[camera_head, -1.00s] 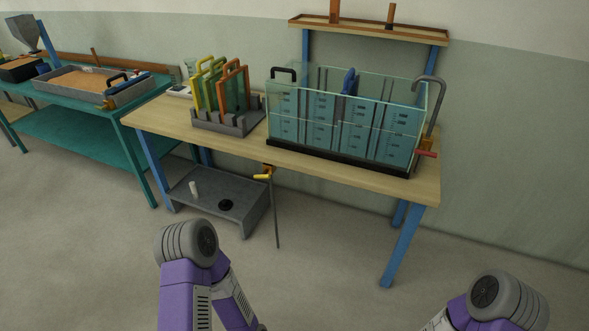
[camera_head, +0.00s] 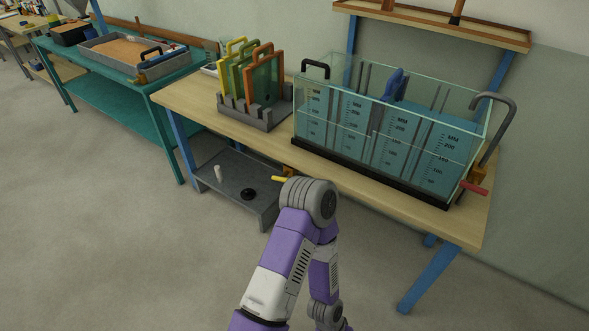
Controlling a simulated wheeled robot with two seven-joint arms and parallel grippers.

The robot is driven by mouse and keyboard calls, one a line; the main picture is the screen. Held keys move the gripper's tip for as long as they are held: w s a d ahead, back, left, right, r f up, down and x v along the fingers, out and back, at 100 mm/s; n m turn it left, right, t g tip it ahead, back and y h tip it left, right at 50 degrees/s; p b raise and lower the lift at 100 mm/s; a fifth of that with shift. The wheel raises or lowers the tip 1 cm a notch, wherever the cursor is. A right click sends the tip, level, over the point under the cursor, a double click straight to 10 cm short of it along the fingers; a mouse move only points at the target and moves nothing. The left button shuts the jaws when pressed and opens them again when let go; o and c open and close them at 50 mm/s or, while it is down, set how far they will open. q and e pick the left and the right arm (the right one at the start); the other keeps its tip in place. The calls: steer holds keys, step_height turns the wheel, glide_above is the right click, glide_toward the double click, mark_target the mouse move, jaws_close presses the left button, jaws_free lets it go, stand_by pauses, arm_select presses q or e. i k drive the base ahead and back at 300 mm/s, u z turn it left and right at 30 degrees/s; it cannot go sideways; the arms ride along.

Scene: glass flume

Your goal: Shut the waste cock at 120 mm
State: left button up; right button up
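The glass flume (camera_head: 385,135) stands on the wooden bench, holding blue water behind black MM scales. The exact level against the marks is too small to read. A yellow lever (camera_head: 281,179) on a brass cock (camera_head: 290,170) shows below the bench's front edge, pointing left. My purple and white arm stands in front and hides the pipe below this cock. A red lever (camera_head: 474,187) on another brass fitting is at the flume's right end, by a bent grey pipe (camera_head: 497,125). Neither of my grippers is in view, so their state is hidden.
A grey rack (camera_head: 262,117) with yellow, green and orange framed plates stands left of the flume. A grey low shelf (camera_head: 232,186) under the bench holds a white peg and a black disc. A teal table (camera_head: 110,93) with a sand tray is farther left. The floor in front is clear.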

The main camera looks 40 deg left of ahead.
mark_target(282, 179)
steer(key=u, duration=0.5)
steer(key=i, duration=0.65)
steer(key=u, duration=0.6)
